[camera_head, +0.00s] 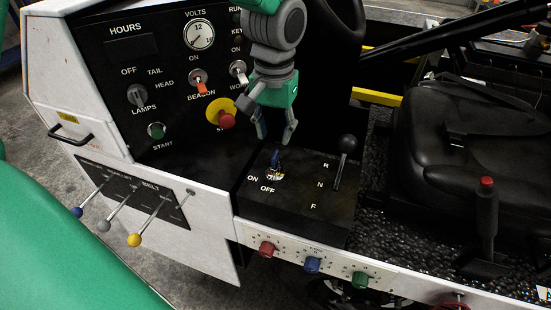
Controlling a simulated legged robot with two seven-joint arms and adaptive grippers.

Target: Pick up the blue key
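The blue key (275,158) stands in a switch on the black top panel, beside the ON and OFF labels. My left gripper (275,140) comes down from above and points at the panel. Its two fingers are apart, with a gap between them and nothing held. The fingertips are close above the key and seem apart from it; the exact distance is hard to tell. My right gripper is not in view.
A gear lever (344,162) with a black knob stands right of the key. Behind the gripper is the dashboard with a red stop button (227,121) and toggle switches. A steering wheel (345,18) is at the top; a black seat (465,150) is at right.

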